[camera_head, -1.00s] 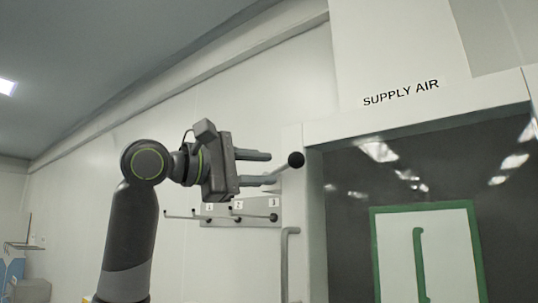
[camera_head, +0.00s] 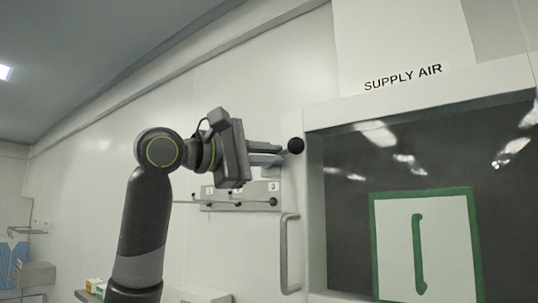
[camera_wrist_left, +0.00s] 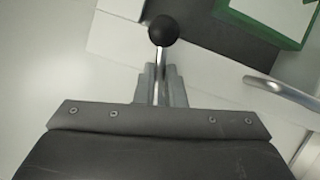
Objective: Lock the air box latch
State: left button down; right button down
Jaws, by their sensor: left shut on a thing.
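The latch shows as a black ball knob (camera_head: 296,146) on a thin metal rod, at the left edge of the air box frame (camera_head: 313,190). My left gripper (camera_head: 281,153) is beside the knob, with its fingers together and pointing right. In the left wrist view the fingers (camera_wrist_left: 161,85) close around the rod, and the knob (camera_wrist_left: 163,31) sticks out beyond their tips. The latch's mount is mostly hidden behind the fingers. My right gripper is in neither view.
A vertical metal handle (camera_head: 290,253) is on the frame below the latch. A numbered plate (camera_head: 240,196) with small levers is on the wall behind my gripper. The dark window (camera_head: 349,215) holds a green-bordered panel (camera_head: 448,246). A SUPPLY AIR label (camera_head: 403,77) is above.

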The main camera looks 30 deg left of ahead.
pick_arm(q)
jog(key=shift+d+f+m+g+y+p, duration=0.15)
jog(key=shift+f+m+g+p, duration=0.1)
jog(key=shift+m, duration=0.5)
jog(key=shift+a+f+m+g+y+p, duration=0.15)
jog(key=shift+f+m+g+p, duration=0.1)
jog(key=shift+m, duration=0.5)
jog(key=shift+d, duration=0.1)
jog(key=c, duration=1.5)
grip_release()
